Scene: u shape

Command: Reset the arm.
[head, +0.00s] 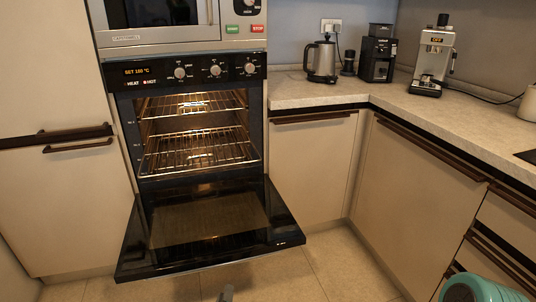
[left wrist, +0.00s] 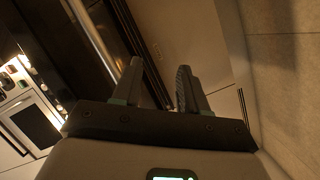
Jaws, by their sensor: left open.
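My left gripper (left wrist: 159,67) shows in the left wrist view with its two dark fingers apart and nothing between them. In the head view only a small grey tip of my left gripper (head: 227,293) shows at the bottom edge, in front of the open oven door. Most of the left arm is out of that view. My right gripper is not seen in either view.
The oven (head: 195,130) is lit, with racks inside. Its door (head: 125,262) hangs open low over the floor. A counter (head: 310,90) holds a kettle (head: 321,62), a grinder (head: 378,60) and a coffee machine (head: 433,58). Tiled floor (head: 345,265) is clear beside the door.

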